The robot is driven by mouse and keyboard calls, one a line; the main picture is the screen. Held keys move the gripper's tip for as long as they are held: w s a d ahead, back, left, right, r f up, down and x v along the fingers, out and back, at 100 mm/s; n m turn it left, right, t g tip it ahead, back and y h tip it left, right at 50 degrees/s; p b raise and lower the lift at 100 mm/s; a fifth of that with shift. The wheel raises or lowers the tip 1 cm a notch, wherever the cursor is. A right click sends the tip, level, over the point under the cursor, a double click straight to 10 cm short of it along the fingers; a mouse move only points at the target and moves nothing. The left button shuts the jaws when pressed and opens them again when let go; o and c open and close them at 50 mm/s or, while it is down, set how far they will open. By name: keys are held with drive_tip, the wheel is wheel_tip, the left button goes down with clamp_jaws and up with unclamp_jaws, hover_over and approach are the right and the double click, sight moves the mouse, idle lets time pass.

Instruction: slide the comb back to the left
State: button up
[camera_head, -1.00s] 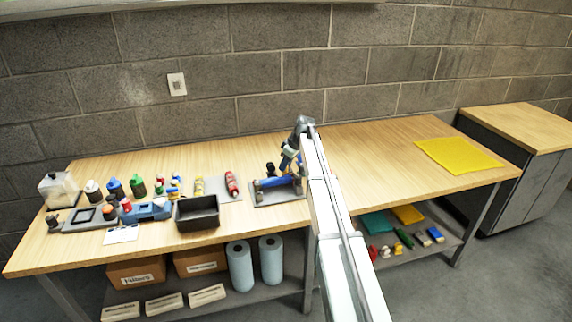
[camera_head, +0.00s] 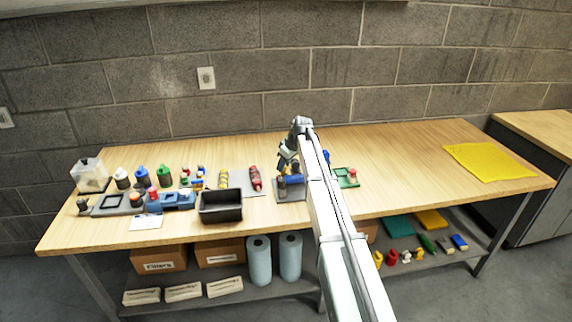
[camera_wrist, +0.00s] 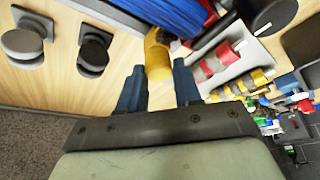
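I cannot make out a comb for certain. A blue ribbed piece (camera_wrist: 172,14) lies at the top of the wrist view. A yellow rounded piece (camera_wrist: 158,45) sits just below it, between my fingertips; whether it belongs to the comb is unclear. In the head view, a blue part (camera_head: 292,179) stands on a grey plate (camera_head: 291,195), partly hidden by my arm. My gripper (camera_wrist: 160,70) has its two dark fingers apart, one on each side of the yellow piece. A narrow gap shows at the right finger; contact on the left is unclear.
Two round-topped posts, one grey (camera_wrist: 22,42) and one black (camera_wrist: 94,52), stand left of my fingers. Red and yellow rolls (camera_wrist: 222,62) lie on a tray at right. A black bin (camera_head: 221,207) stands left of the plate. The bench's right half (camera_head: 410,150) is mostly clear.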

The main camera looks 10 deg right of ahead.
drive_tip(key=o, duration=0.4)
drive_tip(key=shift+a, duration=0.15)
drive_tip(key=shift+o, duration=0.2)
drive_tip(key=v, duration=1.4)
drive_tip(key=shift+f, duration=0.1)
